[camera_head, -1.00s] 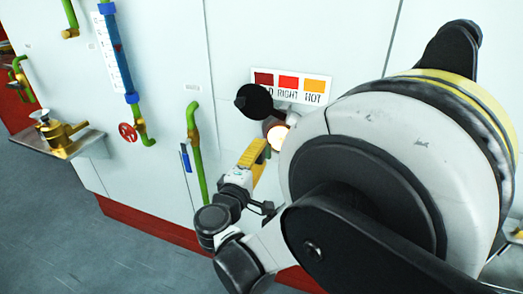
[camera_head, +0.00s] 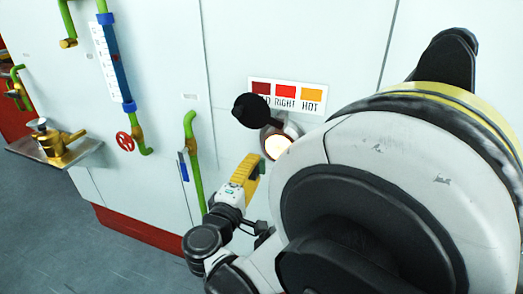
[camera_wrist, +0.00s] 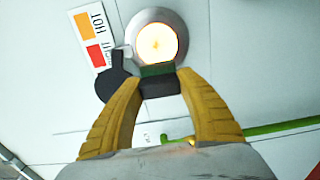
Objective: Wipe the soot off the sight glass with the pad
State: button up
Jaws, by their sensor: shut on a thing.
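The sight glass (camera_head: 277,146) is a round glowing port in a grey metal ring on the white wall. In the wrist view the sight glass (camera_wrist: 156,42) is bright, with a brownish tint near its edge; I cannot clearly make out soot. My gripper (camera_head: 253,163) has yellow fingers, just below and left of the glass. In the wrist view my gripper (camera_wrist: 160,77) is shut on the pad (camera_wrist: 160,87), a dark block with a green face. The pad lies at the ring's near edge; I cannot tell whether it touches.
A black round cover (camera_head: 252,109) hangs swung aside at the glass's upper left. A colour label (camera_head: 288,95) is above it. My own arm hides the right side.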

aim_at(267, 146)
jog(key=shift+w, duration=0.1)
jog(key=shift+x, duration=3.45)
jog(key=shift+x, duration=1.05)
jog(key=shift+s+d, duration=1.25)
jog(key=shift+d, duration=1.95)
jog(key=shift+w+a, duration=0.4)
jog(key=shift+a, duration=0.7)
jog(key=shift+w+a, duration=0.4)
jog(key=shift+a, duration=0.65)
jog(key=shift+w+a, duration=0.35)
jog(key=shift+a, duration=0.75)
jog(key=shift+v, duration=3)
